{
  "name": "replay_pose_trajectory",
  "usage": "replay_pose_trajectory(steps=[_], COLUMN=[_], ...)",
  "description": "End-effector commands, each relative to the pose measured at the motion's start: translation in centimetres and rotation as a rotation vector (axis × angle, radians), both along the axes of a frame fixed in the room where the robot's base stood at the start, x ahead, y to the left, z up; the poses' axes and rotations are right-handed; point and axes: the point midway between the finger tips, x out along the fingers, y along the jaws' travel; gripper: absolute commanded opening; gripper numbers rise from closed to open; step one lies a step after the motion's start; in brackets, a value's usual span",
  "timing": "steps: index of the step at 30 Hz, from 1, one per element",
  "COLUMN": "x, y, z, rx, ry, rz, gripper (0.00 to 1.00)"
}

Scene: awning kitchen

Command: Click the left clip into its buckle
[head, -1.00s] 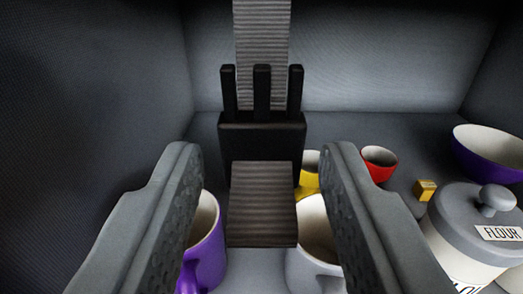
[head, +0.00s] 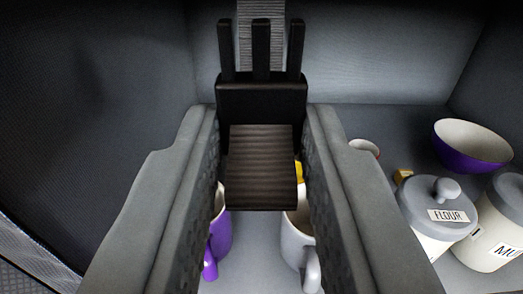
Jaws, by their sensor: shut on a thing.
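A black three-pronged clip (head: 261,97) stands upright in the middle of the head view, its prongs pointing up. A short grey-brown strap (head: 262,165) hangs from its lower front. My gripper (head: 262,115) is shut on the clip, with one finger at each side of its body. Another grey webbing strap (head: 261,22) hangs from above, behind the prongs. I cannot make out a buckle; the clip covers the view behind it.
Below and behind are a purple mug (head: 218,235), a white mug (head: 300,225) and a partly hidden yellow thing (head: 299,172). Grey walls enclose the space.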

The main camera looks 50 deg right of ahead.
Motion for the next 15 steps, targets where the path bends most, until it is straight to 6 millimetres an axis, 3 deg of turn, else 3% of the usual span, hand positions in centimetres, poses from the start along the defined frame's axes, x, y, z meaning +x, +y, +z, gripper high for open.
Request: replay_pose_trajectory(steps=[7, 15], x=[-1.2, -1.6], y=[1.6, 2.1], z=[3.5, 4.6], rx=[0.0, 0.0], ry=[-0.001, -0.001], rz=[0.002, 0.001], gripper=[0.0, 0.0])
